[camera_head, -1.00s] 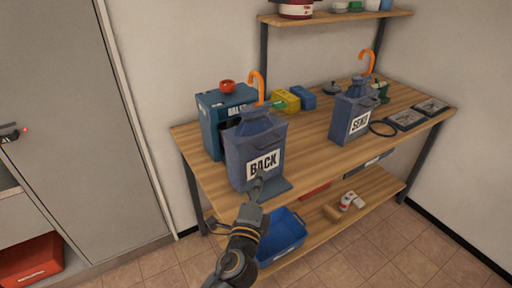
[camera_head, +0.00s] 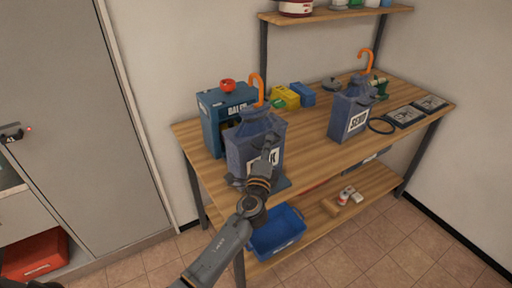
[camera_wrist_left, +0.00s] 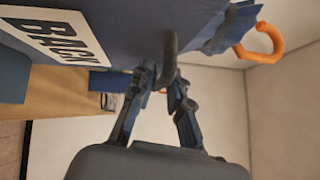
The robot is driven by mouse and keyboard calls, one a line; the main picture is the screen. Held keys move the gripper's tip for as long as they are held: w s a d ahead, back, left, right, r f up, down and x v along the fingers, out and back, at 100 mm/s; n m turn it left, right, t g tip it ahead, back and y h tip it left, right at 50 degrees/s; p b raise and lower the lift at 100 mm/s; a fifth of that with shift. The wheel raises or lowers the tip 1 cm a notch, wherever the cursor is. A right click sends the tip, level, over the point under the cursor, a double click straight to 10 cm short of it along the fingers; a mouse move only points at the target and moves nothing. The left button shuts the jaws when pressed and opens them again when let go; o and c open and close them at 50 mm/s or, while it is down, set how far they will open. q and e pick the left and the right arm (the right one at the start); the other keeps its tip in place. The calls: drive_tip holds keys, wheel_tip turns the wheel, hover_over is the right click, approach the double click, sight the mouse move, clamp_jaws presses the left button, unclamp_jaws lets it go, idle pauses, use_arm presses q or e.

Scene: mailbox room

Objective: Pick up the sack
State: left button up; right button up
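A blue-grey sack (camera_head: 243,151) with a white BACK label and an orange hook at its top stands upright on the near left part of the wooden workbench (camera_head: 205,180). My left gripper (camera_head: 268,150) is in front of this sack and covers part of the label. The left wrist view shows the sack's side (camera_wrist_left: 125,25) close up, with a dark curved handle (camera_wrist_left: 171,45) reaching between my left fingertips (camera_wrist_left: 161,85). I cannot tell whether the fingers press on the handle. A second similar sack (camera_head: 345,122), with a SEND label, stands farther right. My right gripper is not in view.
A blue box (camera_head: 211,125) with a red item on top stands behind the BACK sack. Yellow (camera_head: 285,97) and blue (camera_head: 303,94) boxes lie farther back. Flat trays (camera_head: 406,116) lie at the right. A blue bin (camera_head: 278,236) sits on the lower shelf.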

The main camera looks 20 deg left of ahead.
use_arm(q)
drive_tip(key=shift+w, duration=0.2)
drive_tip(key=shift+s, duration=0.1)
clamp_jaws()
drive_tip(key=shift+r, duration=0.2)
